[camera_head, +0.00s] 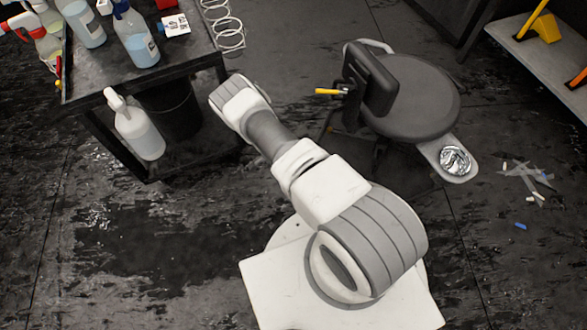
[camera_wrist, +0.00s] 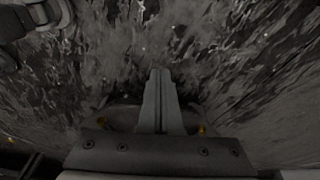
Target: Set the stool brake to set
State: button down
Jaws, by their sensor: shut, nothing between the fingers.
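The stool stands to the right of my arm in the head view, with a round dark seat (camera_head: 420,100) and a dark upright pad (camera_head: 370,80) at its left edge. A yellow-tipped lever (camera_head: 328,91) sticks out to the left below the pad. I cannot tell for sure whether this lever is the brake, or its setting. The stool's base is mostly in shadow below the seat. My gripper (camera_wrist: 160,75) is shut and empty in the wrist view, over dark floor. In the head view its fingers are hidden by my wrist, left of the stool and apart from the lever.
A side tray (camera_head: 432,152) on the stool holds crumpled foil (camera_head: 455,160). Scraps (camera_head: 525,180) litter the floor at right.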

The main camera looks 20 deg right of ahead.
jog(key=shift+a+r, duration=0.55)
jog(key=shift+a, duration=0.35)
